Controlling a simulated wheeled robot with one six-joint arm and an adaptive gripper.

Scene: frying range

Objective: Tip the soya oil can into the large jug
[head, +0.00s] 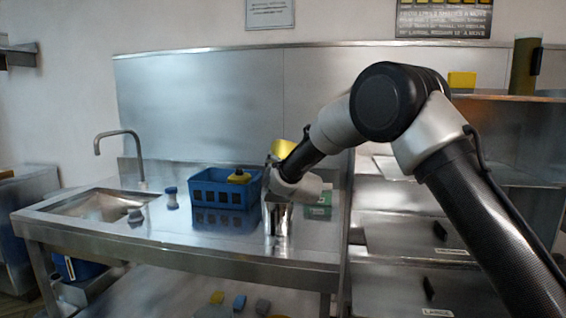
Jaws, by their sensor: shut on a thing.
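A metal jug (278,222) stands upright on the steel counter, near its front edge and right of the blue basket. My gripper (273,168) is above the jug, partly hidden by my own wrist. It is shut on a yellow thing (284,149), which I take for the soya oil can. Only a small part of the can shows, up behind my wrist, and it looks tilted. Its mouth is hidden, and I cannot tell whether any oil is flowing. My wrist covers part of the jug's top.
A blue basket (212,197) with a yellow-topped item stands left of the jug. A green-marked item (318,205) is just right of the jug. A sink (98,206) with a tap is at the left. Steel shelving (400,225) stands at the right.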

